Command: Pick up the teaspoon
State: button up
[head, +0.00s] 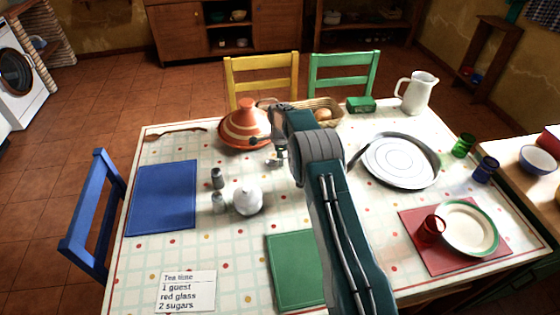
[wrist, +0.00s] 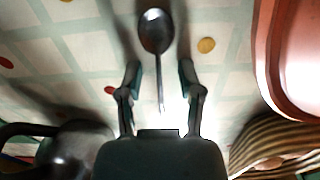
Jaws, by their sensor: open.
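A metal teaspoon (wrist: 156,32) lies on the checked tablecloth in the wrist view, bowl at the top and thin handle running down between my fingers. My gripper (wrist: 158,72) is open, with one finger on each side of the handle and a gap to both. I cannot tell its exact height above the spoon. In the head view my gripper (head: 278,157) points down at the table, just right of the orange tagine (head: 246,128). The teaspoon cannot be made out clearly there beside my gripper.
The tagine's edge (wrist: 300,60) is at the right of the wrist view. A bread basket (head: 325,112) stands behind my gripper, and a large pan (head: 400,161) lies to the right. A white sugar bowl (head: 247,201) and two shakers (head: 217,179) stand in front. A blue mat (head: 163,197) is left.

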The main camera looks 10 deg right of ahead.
grip_shut()
